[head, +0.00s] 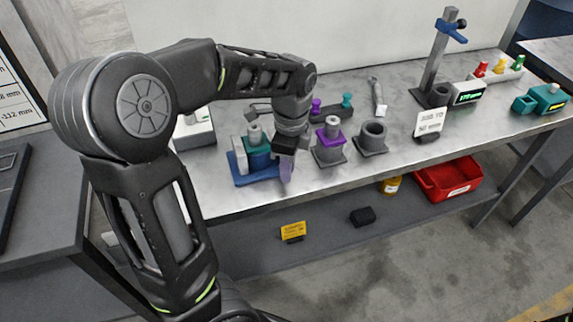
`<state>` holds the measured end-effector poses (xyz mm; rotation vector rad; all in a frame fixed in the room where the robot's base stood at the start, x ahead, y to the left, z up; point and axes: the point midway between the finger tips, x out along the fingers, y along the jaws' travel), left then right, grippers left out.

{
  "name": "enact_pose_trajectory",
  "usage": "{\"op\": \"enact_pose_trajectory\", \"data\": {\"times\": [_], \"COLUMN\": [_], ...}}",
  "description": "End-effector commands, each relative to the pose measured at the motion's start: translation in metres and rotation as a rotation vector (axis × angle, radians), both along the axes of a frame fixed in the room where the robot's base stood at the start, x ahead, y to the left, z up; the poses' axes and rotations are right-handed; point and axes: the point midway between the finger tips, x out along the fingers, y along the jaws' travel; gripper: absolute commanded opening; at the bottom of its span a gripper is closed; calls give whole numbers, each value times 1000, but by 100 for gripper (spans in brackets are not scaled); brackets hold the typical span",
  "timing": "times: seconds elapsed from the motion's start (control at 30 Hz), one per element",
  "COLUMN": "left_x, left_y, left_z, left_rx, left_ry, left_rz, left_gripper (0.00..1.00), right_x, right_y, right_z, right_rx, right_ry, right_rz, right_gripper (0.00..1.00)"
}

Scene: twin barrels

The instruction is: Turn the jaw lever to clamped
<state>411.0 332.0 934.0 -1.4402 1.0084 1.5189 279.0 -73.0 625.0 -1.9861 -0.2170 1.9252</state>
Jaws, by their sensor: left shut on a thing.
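A clamp fixture with a teal body (258,160) and a grey cylinder on top stands on a blue base (240,172), at the front left of the bench. My left gripper (286,160) points down at the right side of this fixture. It is shut on a pale purple piece (286,174) that shows below its dark jaws. I cannot tell for sure whether this piece is the jaw lever; the gripper hides much of that side. My right gripper is not in view.
A purple-collared holder (329,138) stands close to the right of my gripper, with an empty grey socket (373,135) beside it. A white sign (429,122) and a tall stand (438,62) are further right. A red bin (448,178) sits on the lower shelf.

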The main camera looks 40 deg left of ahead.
Motion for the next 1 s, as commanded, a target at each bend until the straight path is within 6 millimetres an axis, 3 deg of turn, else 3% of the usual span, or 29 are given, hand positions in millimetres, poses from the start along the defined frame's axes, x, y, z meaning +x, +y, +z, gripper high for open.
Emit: {"op": "enact_pose_trajectory", "data": {"times": [0.6, 1.0], "left_x": [14, 19], "left_y": [-10, -13], "left_z": [-1, -8], "left_rx": [234, 326], "left_ry": [336, 468], "left_rz": [-2, 0], "left_gripper": [0, 0], "right_x": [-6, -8], "right_y": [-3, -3], "right_z": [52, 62], "right_rx": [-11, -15], "right_ry": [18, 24], "right_rz": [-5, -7], "right_gripper": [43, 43]}}
